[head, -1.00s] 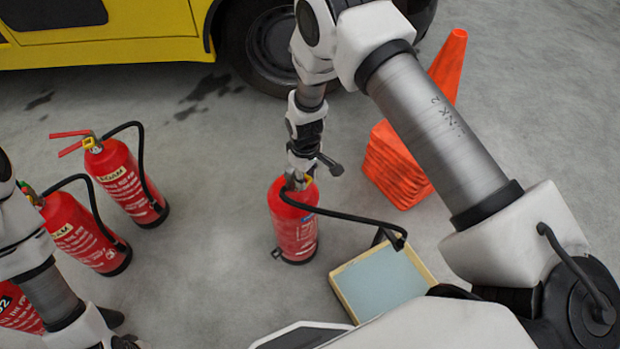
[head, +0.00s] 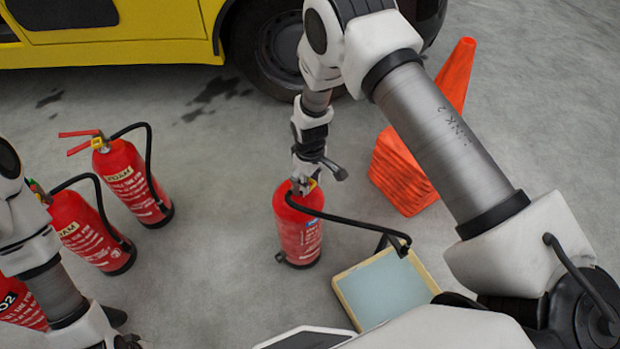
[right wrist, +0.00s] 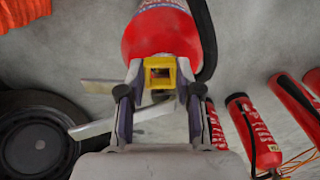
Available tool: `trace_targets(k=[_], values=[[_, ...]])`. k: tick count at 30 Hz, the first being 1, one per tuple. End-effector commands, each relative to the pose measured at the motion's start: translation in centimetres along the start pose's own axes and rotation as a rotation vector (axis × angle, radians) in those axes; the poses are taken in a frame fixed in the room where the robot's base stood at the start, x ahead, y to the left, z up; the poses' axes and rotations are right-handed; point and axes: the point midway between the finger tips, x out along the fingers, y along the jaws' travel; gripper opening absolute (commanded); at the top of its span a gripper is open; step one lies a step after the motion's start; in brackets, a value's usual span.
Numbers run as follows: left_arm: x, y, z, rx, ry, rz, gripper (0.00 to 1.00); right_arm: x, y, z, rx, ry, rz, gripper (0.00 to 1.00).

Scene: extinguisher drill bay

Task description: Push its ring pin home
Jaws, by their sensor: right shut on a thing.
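A red fire extinguisher (head: 299,235) stands upright on the floor in mid-view in the head view, with a black hose curving off to the right. My right gripper (head: 304,180) reaches down onto its top from above. In the right wrist view the red body (right wrist: 163,35) lies just beyond the fingertips. My right gripper (right wrist: 158,72) is shut on a yellow block (right wrist: 160,66) at the extinguisher's head. Pale bars stick out to the left beside the fingers. I cannot make out the ring pin.
Several other red extinguishers (head: 130,182) stand at the left. A shallow tray with a pale wooden rim (head: 352,303) lies right of the held extinguisher. Stacked orange cones (head: 400,172) stand behind it. A yellow vehicle (head: 150,45) is at the back. Floor between is clear.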

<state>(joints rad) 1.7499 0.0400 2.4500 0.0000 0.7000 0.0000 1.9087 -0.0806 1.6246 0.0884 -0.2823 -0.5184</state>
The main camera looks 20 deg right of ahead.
Motion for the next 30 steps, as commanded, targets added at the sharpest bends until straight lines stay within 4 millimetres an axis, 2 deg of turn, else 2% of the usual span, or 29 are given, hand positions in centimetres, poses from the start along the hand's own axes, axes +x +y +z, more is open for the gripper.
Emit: trace_targets(k=[29,30], values=[[-0.43,0.00,0.00,0.000,0.000,0.000,0.00,-0.22,0.11,-0.14,0.001,0.004,0.002,0.00],[-0.43,0.00,0.00,0.000,0.000,0.000,0.00,-0.23,0.11,-0.14,0.001,0.004,0.002,0.44]])
